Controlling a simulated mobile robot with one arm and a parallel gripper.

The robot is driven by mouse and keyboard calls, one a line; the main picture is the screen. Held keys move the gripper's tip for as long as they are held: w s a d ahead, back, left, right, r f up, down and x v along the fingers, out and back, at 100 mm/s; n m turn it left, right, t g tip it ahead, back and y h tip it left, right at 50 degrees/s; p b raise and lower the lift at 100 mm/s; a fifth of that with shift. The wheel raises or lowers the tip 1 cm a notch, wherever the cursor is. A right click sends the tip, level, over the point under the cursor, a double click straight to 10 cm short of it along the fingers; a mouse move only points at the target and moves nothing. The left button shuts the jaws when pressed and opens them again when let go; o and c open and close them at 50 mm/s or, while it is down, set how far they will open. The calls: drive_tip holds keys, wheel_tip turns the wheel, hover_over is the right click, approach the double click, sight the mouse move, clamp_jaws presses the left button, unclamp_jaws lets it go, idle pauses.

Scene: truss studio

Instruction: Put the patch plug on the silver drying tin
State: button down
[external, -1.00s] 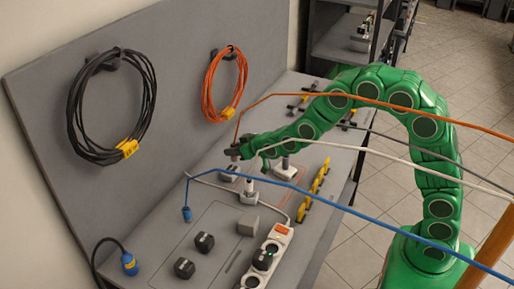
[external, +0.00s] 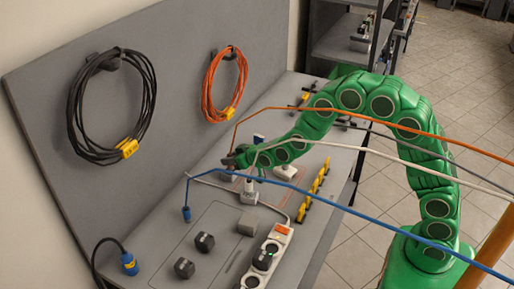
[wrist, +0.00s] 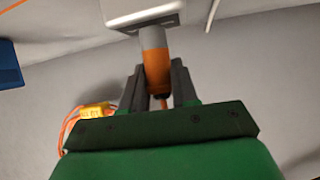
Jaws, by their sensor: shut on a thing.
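My gripper (external: 234,161) is shut on the patch plug, an orange body with a grey end (wrist: 155,62), seen between the two dark fingers in the wrist view. An orange cable (external: 262,110) rises from it in the external view. The plug's grey end meets or overlaps the edge of a pale, squarish box (wrist: 140,10) at the top of the wrist view; I cannot tell whether it touches. This box is mostly hidden by my gripper in the external view. I cannot tell whether it is the silver drying tin, and no other tin is clearly identifiable.
A white plug (external: 249,192), a grey block (external: 247,222), black knobs (external: 204,242) and a white power strip (external: 267,258) stand in front. White and blue cables (external: 340,206) cross the bench. An orange coil (external: 224,85) and black coil (external: 112,108) hang behind.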

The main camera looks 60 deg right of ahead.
drive_tip(key=shift+f, duration=0.1)
drive_tip(key=c, duration=0.8)
unclamp_jaws()
drive_tip(key=shift+c, duration=0.2)
drive_tip(key=s+a+r+g, duration=0.1)
drive_tip(key=s+r+g, duration=0.3)
drive_tip(key=s, duration=1.5)
drive_tip(key=s+a+r+g, duration=0.2)
drive_tip(key=s+r+g, duration=0.3)
drive_tip(key=s, duration=1.4)
drive_tip(key=s+a+r+n+g+y, duration=0.1)
drive_tip(key=s+r+g, duration=0.4)
drive_tip(key=s, duration=1.4)
drive_tip(key=shift+s+a+r, duration=0.4)
drive_tip(key=shift+a+r, duration=0.05)
drive_tip(key=shift+r, duration=0.05)
